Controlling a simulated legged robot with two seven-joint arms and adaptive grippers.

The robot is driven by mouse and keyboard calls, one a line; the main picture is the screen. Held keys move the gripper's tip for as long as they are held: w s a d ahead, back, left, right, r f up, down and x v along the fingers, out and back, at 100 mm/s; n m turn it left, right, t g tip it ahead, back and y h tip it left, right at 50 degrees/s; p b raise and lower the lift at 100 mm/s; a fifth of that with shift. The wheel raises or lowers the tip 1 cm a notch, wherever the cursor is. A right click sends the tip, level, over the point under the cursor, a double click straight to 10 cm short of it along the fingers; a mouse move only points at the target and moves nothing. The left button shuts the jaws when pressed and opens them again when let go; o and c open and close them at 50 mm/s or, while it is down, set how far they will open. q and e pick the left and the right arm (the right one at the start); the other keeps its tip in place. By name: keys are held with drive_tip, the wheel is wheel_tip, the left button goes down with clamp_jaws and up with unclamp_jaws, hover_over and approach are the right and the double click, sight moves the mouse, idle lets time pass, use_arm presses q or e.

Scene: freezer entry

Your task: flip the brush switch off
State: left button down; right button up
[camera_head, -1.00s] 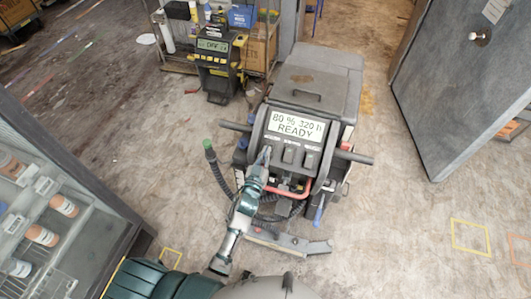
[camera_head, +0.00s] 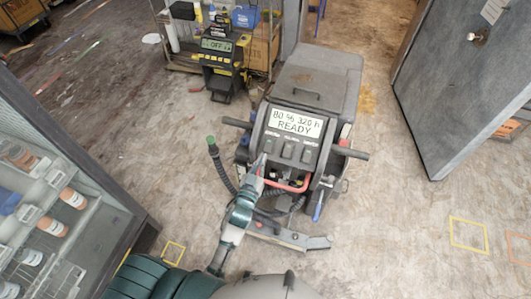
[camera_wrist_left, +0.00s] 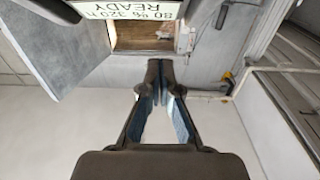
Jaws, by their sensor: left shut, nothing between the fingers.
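The floor-cleaning machine (camera_head: 318,82) stands ahead of me, with a lit display (camera_head: 295,123) reading "80 % 320 h READY". Below the display is a row of dark switches: a left one (camera_head: 268,146), a middle one (camera_head: 288,151) and a right one (camera_head: 307,156). Their labels are too small to read, so I cannot tell which is the brush switch or how each is set. My left gripper (camera_head: 261,162) is shut and empty, just below the left switch; contact cannot be told. The left wrist view shows its closed fingers (camera_wrist_left: 160,72) and the display upside down (camera_wrist_left: 135,8). My right gripper is not in view.
Handles (camera_head: 345,151) stick out at the machine's sides, and a red bar (camera_head: 288,186) and hoses lie below the panel. A glass-fronted cabinet (camera_head: 120,212) is at left. A charger-like unit reading "OFF" (camera_head: 218,62) stands behind; a grey door (camera_head: 455,90) is at right.

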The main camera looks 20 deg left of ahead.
use_arm(q)
drive_tip(key=s, duration=0.3)
drive_tip(key=shift+s+a+r, duration=0.1)
drive_tip(key=shift+a+r, duration=0.15)
drive_tip(key=shift+r, duration=0.15)
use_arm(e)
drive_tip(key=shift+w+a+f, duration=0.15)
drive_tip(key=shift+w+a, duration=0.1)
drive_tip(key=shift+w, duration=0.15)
